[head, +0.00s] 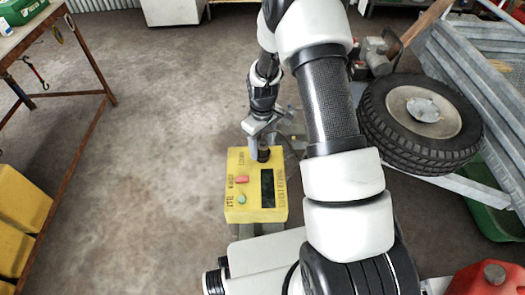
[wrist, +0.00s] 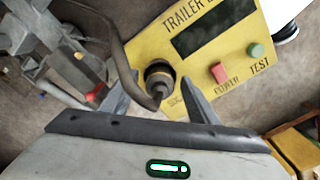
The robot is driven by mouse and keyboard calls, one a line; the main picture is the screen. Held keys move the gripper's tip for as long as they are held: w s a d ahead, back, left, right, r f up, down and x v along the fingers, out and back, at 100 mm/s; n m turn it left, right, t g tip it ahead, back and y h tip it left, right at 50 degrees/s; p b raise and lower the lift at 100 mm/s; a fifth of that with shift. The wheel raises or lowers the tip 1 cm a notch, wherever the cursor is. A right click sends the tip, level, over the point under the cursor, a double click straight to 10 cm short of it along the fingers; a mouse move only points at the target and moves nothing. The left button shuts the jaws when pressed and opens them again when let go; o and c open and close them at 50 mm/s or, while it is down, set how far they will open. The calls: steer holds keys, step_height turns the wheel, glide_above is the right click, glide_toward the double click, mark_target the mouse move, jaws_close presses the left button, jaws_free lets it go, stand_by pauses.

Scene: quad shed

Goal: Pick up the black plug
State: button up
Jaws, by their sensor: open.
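The black plug (wrist: 158,82) stands in the socket at a corner of the yellow trailer tester box (wrist: 207,75), with a dark cable curving up from it in the wrist view. In the head view the plug (head: 263,155) is at the box's far edge. The box (head: 240,205) has a dark display, a red button and a green button. My gripper (wrist: 155,100) is open, with one finger on each side of the plug. I cannot tell whether the fingers touch it. In the head view my gripper (head: 262,145) is over the far edge of the box, partly hidden.
A tyre (head: 421,122) and grey metal rails (head: 470,90) lie at the right. A table (head: 35,35) and yellow boxes (head: 22,205) stand at the left. A red can (head: 487,278) is at the lower right. The concrete floor (head: 160,110) left of my arm is clear.

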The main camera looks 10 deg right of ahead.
steer(key=shift+r, duration=0.1)
steer(key=c, duration=1.2)
step_height(320, 180, up, 10)
steer(key=shift+p, duration=1.1)
